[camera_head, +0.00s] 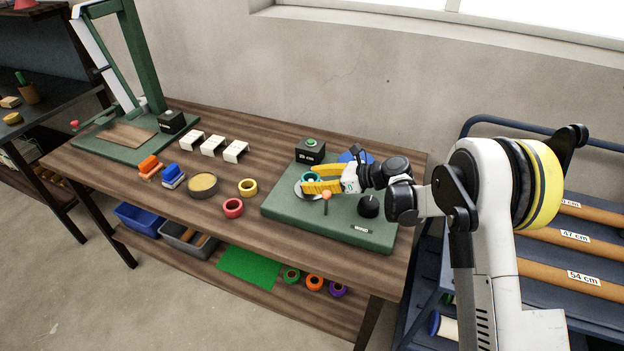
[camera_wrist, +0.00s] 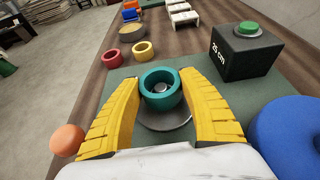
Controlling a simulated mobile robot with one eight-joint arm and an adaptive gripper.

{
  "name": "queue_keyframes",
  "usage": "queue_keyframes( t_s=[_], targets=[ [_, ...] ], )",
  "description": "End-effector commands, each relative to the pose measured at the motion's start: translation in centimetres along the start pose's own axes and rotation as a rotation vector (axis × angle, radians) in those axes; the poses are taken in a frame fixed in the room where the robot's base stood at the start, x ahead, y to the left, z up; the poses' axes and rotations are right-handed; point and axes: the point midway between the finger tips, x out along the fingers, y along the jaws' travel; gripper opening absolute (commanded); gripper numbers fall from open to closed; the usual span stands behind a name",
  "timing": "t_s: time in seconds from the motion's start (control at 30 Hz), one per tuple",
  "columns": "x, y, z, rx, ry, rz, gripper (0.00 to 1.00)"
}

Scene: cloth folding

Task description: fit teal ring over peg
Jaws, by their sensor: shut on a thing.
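The teal ring (camera_head: 311,176) is held between the yellow fingers of my gripper (camera_head: 316,186) over the green board. In the wrist view the teal ring (camera_wrist: 161,104) sits upright between the fingertips of my gripper (camera_wrist: 160,86), which are shut on its sides. A grey peg top (camera_wrist: 162,88) shows inside the ring's opening, slightly toward its near side. A round grey plate (camera_wrist: 166,123) lies below the ring. Most of the peg is hidden by the ring, so I cannot tell whether the ring is around it or just above it.
The green board (camera_head: 282,211) also carries a black box (camera_head: 311,155) marked "25 cm", a blue round thing (camera_wrist: 290,132), an orange ball (camera_wrist: 67,140) and a black knob (camera_head: 368,206). Red (camera_head: 233,208) and yellow (camera_head: 248,187) rings lie left on the table.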

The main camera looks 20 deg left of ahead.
Motion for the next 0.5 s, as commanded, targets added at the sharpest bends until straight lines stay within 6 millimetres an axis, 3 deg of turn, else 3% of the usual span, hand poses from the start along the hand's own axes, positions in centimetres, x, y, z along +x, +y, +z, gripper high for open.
queue_keyframes(
  t_s=[0.5],
  targets=[
    [0.25,0.00,-0.62,0.000,0.000,0.000,0.28]
  ],
)
